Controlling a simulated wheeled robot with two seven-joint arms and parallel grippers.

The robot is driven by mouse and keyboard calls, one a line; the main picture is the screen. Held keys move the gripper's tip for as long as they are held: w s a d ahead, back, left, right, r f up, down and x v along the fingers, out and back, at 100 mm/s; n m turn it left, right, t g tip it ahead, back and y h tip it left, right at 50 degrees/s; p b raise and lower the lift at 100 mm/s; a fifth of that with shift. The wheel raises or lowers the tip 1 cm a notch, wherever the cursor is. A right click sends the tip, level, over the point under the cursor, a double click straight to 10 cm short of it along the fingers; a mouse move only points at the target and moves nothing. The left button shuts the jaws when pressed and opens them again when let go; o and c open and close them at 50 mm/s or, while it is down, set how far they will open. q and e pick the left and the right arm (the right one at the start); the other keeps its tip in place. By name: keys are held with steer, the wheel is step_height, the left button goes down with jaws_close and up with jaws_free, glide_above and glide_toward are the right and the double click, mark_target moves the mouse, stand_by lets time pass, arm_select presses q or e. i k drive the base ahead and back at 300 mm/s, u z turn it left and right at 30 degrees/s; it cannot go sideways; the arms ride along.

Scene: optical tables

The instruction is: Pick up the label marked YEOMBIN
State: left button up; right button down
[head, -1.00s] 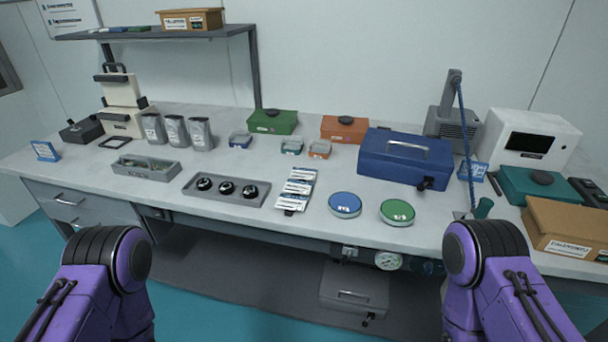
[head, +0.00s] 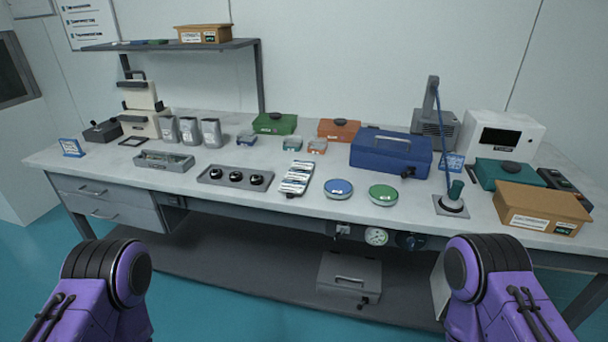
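The print is too small to read, so I cannot tell which label is marked YEOMBIN. Only purple upper parts of my two arms show at the lower left and lower right. Both grippers are out of view, and nothing of mine is near the labels.
A blue round tin (head: 338,188) and a green one (head: 383,194) are to the right. A blue toolbox (head: 391,160) stands behind. A grey case (head: 348,280) sits below the bench.

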mark_target(301, 165)
steer(key=u, duration=1.65)
steer(key=i, duration=1.2)
steer(key=z, duration=1.5)
